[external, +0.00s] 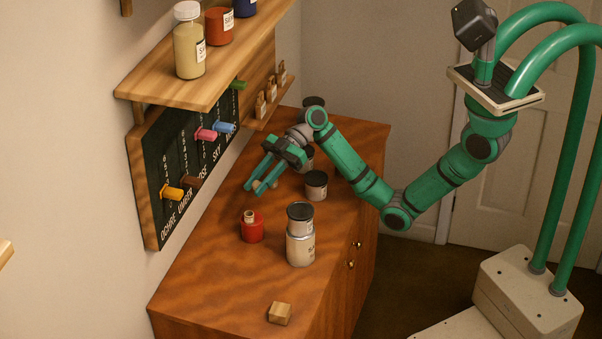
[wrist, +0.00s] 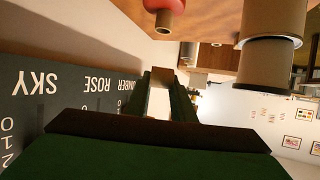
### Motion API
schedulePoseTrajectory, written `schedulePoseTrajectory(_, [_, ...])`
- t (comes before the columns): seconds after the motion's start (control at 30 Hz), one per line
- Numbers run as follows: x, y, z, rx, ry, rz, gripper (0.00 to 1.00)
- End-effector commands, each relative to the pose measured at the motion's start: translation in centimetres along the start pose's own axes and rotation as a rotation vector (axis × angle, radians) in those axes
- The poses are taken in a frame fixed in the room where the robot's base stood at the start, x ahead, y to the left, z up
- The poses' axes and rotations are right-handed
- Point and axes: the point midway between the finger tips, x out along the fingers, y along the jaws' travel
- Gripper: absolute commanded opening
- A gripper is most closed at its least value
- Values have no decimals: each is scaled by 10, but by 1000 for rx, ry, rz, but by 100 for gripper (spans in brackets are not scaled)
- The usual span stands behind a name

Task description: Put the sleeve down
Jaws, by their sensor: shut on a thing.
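My gripper (external: 258,186) is over the table's back-left part, in front of the chalkboard, its green fingers pointing toward the near left. It is shut on a small tan piece, which I take to be the sleeve (external: 273,184). In the wrist view the sleeve (wrist: 161,78) shows as a tan patch between the fingertips (wrist: 164,90). The fingers hide most of it. I cannot tell for sure whether it touches the table.
A red bottle (external: 252,229), a tall lidded jar (external: 300,248) and a wooden block (external: 280,313) stand nearer. A dark-lidded jar (external: 316,187) stands right of my gripper. The chalkboard (external: 165,165) with coloured pegs and a jar shelf (external: 150,88) border the left. The table's front left (external: 215,295) is clear.

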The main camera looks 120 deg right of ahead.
Motion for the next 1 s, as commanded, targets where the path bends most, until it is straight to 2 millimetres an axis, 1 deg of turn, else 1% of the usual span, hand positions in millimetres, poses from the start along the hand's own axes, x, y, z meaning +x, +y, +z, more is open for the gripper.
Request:
schedulePoseTrajectory(0.03, [6, 4, 6, 1, -2, -1, 0])
schedulePoseTrajectory(0.1, [11, 8, 10, 2, -1, 0, 0])
schedulePoseTrajectory(0.37, [22, 16, 19, 1, 0, 0, 0])
schedulePoseTrajectory(0.5, [29, 15, 38, 4, -1, -1, 0])
schedulePoseTrajectory(0.6, [32, 15, 46, 1, -1, 0, 0])
schedulePoseTrajectory(1.0, [34, 15, 50, 0, 0, 0, 0])
